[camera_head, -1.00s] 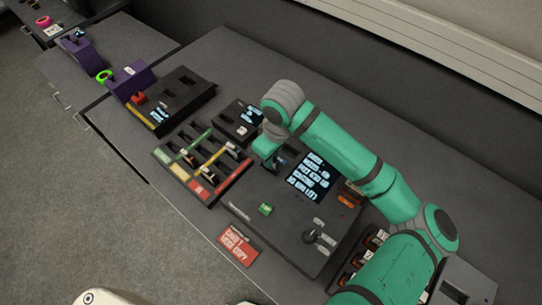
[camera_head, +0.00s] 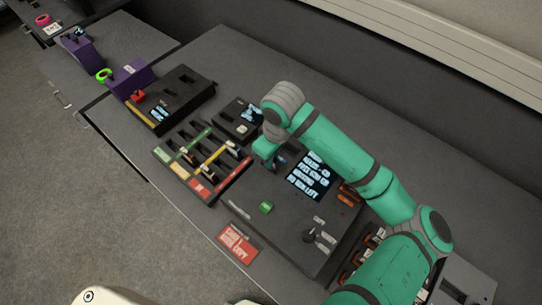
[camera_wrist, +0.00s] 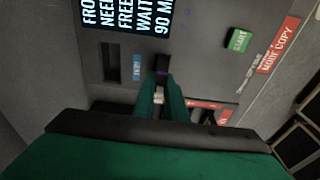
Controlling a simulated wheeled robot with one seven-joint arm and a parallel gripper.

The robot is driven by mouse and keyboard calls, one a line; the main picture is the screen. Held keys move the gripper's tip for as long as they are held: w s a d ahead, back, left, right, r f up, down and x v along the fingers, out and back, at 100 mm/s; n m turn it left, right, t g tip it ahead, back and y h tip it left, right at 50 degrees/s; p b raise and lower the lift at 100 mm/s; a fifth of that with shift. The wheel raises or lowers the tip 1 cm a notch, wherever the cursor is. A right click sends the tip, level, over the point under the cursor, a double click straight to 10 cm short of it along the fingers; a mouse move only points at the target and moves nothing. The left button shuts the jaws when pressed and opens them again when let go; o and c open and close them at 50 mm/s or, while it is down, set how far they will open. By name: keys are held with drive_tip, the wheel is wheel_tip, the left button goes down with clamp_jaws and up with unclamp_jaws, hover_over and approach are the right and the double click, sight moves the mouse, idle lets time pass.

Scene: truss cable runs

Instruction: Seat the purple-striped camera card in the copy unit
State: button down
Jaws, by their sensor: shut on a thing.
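The copy unit (camera_head: 285,215) is a wide dark panel with a lit text screen (camera_head: 310,176) and a green START button (camera_head: 265,207). My gripper (camera_wrist: 160,93) is over the panel, its green fingers shut on a small dark card (camera_wrist: 162,66) with a faint purple tint. The card stands at the panel, in line with a slot position beside an open empty slot (camera_wrist: 110,62). The fingers hide its lower part, so I cannot tell how deep it sits. In the head view my gripper (camera_head: 268,150) hides the card.
A card rack (camera_head: 203,165) with green, yellow and red labels stands left of the unit. A small dark device (camera_head: 238,122) and a black box (camera_head: 172,100) lie behind it. A red sign (camera_head: 237,241) lies at the front edge. A wall rises at the back.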

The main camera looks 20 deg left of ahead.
idle(0.3)
drive_tip(key=c, duration=1.4)
unclamp_jaws()
drive_tip(key=shift+r, duration=0.1)
drive_tip(key=shift+r, duration=3.65)
